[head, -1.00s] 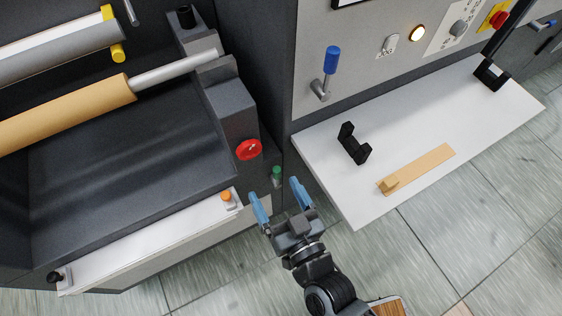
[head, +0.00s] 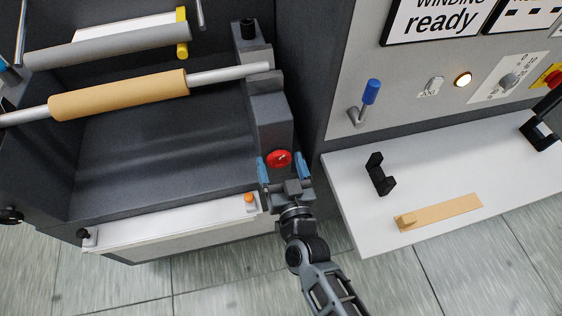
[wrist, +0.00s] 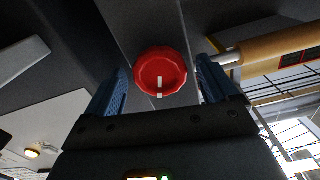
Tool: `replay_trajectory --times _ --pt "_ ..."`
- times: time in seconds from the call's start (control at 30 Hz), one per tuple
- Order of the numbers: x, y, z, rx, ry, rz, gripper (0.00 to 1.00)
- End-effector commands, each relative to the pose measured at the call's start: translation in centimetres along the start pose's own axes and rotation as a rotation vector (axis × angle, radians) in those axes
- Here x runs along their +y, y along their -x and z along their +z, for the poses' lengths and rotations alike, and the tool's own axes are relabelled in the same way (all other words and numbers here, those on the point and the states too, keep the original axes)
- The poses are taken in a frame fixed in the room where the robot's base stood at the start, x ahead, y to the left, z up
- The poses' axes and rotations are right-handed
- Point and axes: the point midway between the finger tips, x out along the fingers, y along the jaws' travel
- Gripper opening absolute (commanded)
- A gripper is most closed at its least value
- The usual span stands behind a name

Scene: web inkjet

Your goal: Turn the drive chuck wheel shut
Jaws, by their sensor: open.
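The drive chuck wheel is a red round knob (head: 279,159) on the dark block at the right end of the roll machine. In the wrist view the red wheel (wrist: 160,72) shows a white mark on its face and another white mark just below its rim, roughly in line. My gripper (head: 284,168) is open, with its blue fingers on either side of the wheel in the head view. In the wrist view the fingers (wrist: 160,85) stand left and right of the wheel, with gaps on both sides. I see no contact.
A tan roll (head: 118,95) on a steel shaft lies in the machine, its right end on the block above the wheel. An orange-topped knob (head: 249,198) sits on the white front ledge. A white shelf (head: 440,180) with black brackets stands to the right.

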Motion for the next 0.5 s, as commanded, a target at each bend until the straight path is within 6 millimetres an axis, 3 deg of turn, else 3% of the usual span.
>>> replay_trajectory --times 0.3,0.5 --pt "0.0 -0.26 0.0 0.0 0.0 0.0 0.87" --pt "0.01 -0.25 0.0 0.0 0.0 0.0 0.68"
